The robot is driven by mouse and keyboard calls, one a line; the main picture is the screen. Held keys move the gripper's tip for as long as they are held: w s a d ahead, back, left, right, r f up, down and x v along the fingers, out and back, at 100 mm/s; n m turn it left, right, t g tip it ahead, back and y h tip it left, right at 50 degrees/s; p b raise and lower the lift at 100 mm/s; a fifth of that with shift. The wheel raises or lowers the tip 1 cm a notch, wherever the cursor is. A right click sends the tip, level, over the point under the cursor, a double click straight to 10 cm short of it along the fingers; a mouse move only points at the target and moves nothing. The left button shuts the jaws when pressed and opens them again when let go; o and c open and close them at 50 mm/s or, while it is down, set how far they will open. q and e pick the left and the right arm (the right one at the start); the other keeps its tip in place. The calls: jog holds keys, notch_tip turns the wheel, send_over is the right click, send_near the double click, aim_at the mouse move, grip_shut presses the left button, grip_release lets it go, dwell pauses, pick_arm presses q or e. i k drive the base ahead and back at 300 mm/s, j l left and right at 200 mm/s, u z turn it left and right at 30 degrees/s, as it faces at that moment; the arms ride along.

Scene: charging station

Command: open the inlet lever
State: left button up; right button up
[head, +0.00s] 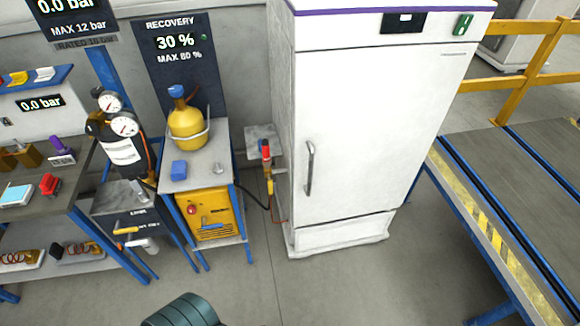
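I cannot tell for sure which part is the inlet lever. A small valve (266,150) with a red part stands on a grey bracket beside the white cabinet, with a yellow part (270,187) below it and a thin hose running down. Another yellow lever-like handle (126,230) sits low on the left, at the front of a dark box (112,204) with a small label too blurred to read. The positions of these handles are too small to judge. Neither of my grippers is in view.
A white cabinet (358,120) with a vertical handle stands in the middle. A yellow cylinder (187,124) and a blue block (179,169) rest on a small stand over a yellow machine (210,212). A cluttered workbench (50,205) is at left, a conveyor (510,200) at right.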

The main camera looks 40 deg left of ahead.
aim_at(204, 227)
jog(key=u, duration=1.25)
